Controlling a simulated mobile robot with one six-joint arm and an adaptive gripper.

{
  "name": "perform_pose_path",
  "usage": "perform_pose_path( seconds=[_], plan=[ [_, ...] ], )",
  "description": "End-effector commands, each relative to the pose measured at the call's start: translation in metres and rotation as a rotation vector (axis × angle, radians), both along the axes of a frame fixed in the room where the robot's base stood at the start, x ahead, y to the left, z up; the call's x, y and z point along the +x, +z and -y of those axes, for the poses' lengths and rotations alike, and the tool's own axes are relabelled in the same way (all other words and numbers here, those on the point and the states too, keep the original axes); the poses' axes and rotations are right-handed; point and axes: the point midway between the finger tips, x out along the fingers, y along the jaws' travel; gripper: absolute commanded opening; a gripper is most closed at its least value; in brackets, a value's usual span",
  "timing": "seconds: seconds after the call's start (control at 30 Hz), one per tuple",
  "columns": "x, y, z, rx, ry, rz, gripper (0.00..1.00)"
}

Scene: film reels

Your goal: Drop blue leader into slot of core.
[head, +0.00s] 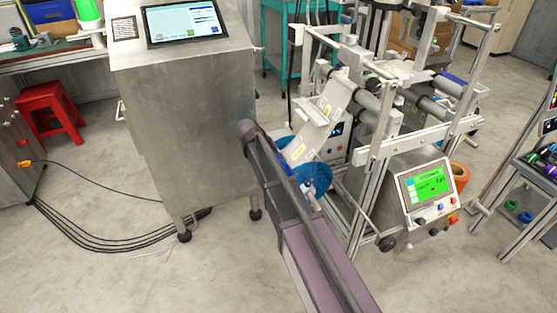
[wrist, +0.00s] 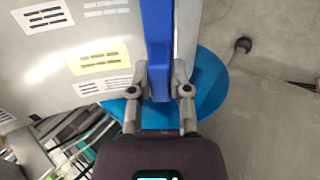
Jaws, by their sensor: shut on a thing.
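The blue leader (wrist: 157,35) is a narrow, bright blue strip in the wrist view, running from the top edge down between the fingers. My gripper (wrist: 160,80) is shut on it. A large blue disc (wrist: 211,85) lies below and behind the fingers, partly hidden by them. It also shows in the head view (head: 314,180), behind my arm at the machine's lower left. A pale grey upright bar (wrist: 185,35) stands just right of the leader. In the head view my arm hides the fingers. I cannot make out the core or its slot.
A silvery web with white and yellow labels (wrist: 92,62) is close on the left in the wrist view. The machine frame (head: 372,150) and its green-screened control box (head: 428,190) stand to the right. A steel cabinet (head: 185,120) is at left. Cables (head: 90,235) lie on the floor.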

Motion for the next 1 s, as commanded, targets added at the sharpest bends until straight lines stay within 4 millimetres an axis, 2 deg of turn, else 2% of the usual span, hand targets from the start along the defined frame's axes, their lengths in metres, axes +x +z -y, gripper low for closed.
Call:
perform_pose_path(
  seconds=[0.97, 1.0],
  plan=[
    [0.006, -0.029, 0.019, 0.000, 0.000, 0.000, 0.00],
    [0.006, -0.028, 0.019, 0.000, 0.001, 0.001, 0.30]
  ],
)
